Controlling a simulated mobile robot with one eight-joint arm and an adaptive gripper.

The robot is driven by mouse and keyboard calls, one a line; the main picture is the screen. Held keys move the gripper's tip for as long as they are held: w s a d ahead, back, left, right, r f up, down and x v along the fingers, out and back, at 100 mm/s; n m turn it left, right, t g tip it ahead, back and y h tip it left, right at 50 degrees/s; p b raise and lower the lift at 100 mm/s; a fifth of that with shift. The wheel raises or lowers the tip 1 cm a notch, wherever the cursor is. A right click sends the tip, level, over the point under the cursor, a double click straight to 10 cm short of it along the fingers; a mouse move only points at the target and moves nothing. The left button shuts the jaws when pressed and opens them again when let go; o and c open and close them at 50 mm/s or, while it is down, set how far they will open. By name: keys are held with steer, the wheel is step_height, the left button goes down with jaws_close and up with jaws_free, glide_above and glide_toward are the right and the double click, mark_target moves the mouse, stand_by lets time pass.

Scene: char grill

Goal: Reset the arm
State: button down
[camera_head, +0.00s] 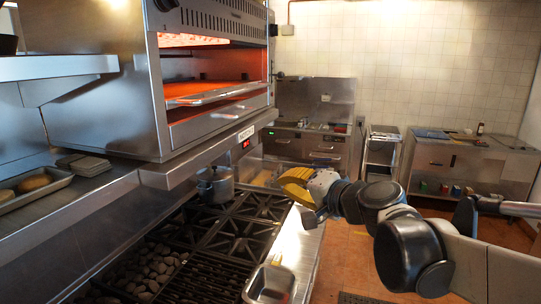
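My arm (410,245) reaches in from the lower right, with its dark joints and pale links extended toward the middle of the view. My gripper (297,188) is at the arm's far end, above the front edge of the grill range. A yellow, ridged part (296,181) shows at the gripper's end; I cannot tell whether it belongs to the gripper or is something in it. The fingers are too small and turned away to show whether they are open or shut.
The range (243,237) has black grates and a charcoal section at lower left. A metal pot (215,186) stands at its back. A metal container (269,284) sits at the front edge. A glowing oven (215,88) hangs above. Red-brown floor (345,265) is clear between range and arm.

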steer(key=s+d+f+n+g+h+b, duration=0.2)
steer(key=s+d+f+h+b, duration=0.1)
steer(key=s+f, duration=0.5)
steer(key=s+d+f+n+g+h+b, duration=0.2)
steer(key=s+d+f+b, duration=0.3)
steer(key=f, duration=0.9)
steer(key=s+d+f+n+g+h+b, duration=0.1)
steer(key=s+d+f+n+h+b, duration=0.1)
steer(key=s+d+f+h+b, duration=0.2)
steer(key=s+d+f+b, duration=0.1)
steer(key=s+d+f, duration=0.2)
steer(key=s+f, duration=0.4)
steer(key=shift+s+f+g, duration=0.15)
steer(key=shift+s+g, duration=0.25)
